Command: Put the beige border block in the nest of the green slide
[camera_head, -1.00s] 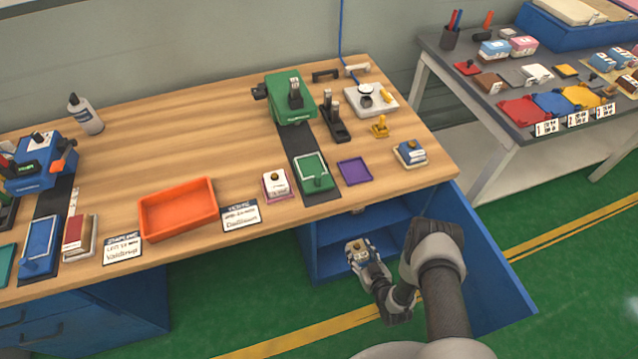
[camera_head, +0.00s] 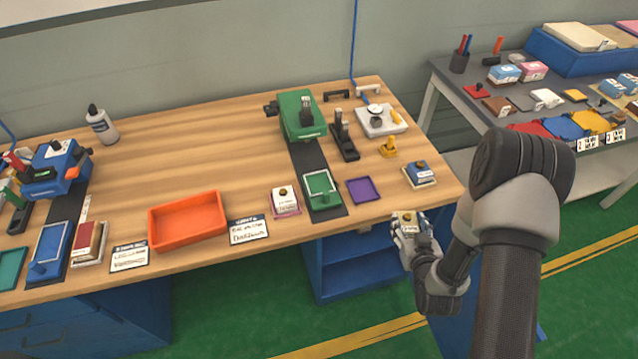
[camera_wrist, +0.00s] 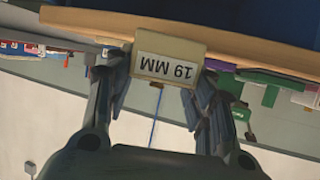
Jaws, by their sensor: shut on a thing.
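My gripper (camera_head: 408,232) is shut on the beige border block (camera_head: 405,217), in front of the bench's front edge near its right end. In the wrist view the block (camera_wrist: 168,62) is held between both fingers, and its label reads "19 MM" upside down. The green slide (camera_head: 321,188) lies on the dark strip at the bench's front, left of and beyond my gripper. Its pale rectangular outline shows, with a small green knob near its front. The green machine (camera_head: 297,115) stands at the far end of that strip.
A blue-and-white block (camera_head: 420,174) sits near the right corner. An orange tray (camera_head: 188,222) is further left. A black-handled tool (camera_head: 343,135) stands behind.

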